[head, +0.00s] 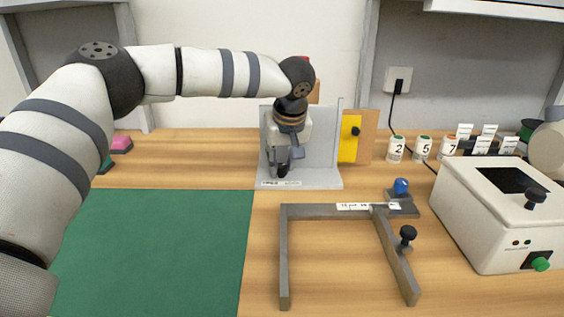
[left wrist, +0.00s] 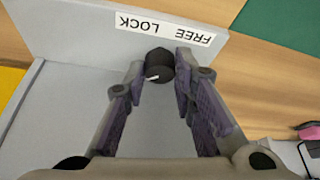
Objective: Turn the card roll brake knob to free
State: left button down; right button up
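The black brake knob (left wrist: 160,64) sits on the grey card roll stand (left wrist: 75,105), below the white FREE/LOCK label (left wrist: 165,29), which reads upside down in the left wrist view. A short white mark shows on the knob's lower left, towards the LOCK side. My left gripper (head: 284,166) reaches down from above at the stand (head: 325,178). In the left wrist view its two fingertips (left wrist: 161,65) lie on both sides of the knob, closed in on it with hardly any gap. My right gripper is not in view.
A grey bracket frame (head: 322,211) with a black knob lies in front of the stand. A white box machine (head: 487,225) stands at the right. Numbered white jars (head: 396,149) and a blue-topped knob block (head: 401,190) are nearby. The green mat (head: 150,250) is clear.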

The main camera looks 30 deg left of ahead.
pick_arm(q)
jog(key=shift+n, duration=0.3)
jog(key=n+g, duration=0.1)
jog(key=n, duration=0.2)
jog(key=shift+w+f+n+y+b, duration=0.1)
jog(key=shift+f+n+y+b, duration=0.05)
jog(key=shift+n+y+b, duration=0.25)
jog(key=shift+n+g+b, duration=0.65)
jog(key=shift+n+g, duration=0.45)
jog(key=shift+n, duration=1.1)
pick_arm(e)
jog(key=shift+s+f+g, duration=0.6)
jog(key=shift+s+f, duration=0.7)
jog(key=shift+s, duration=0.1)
pick_arm(q)
jog(key=c, duration=1.3)
grip_release()
jog(key=shift+c, duration=0.2)
jog(key=shift+w, duration=0.1)
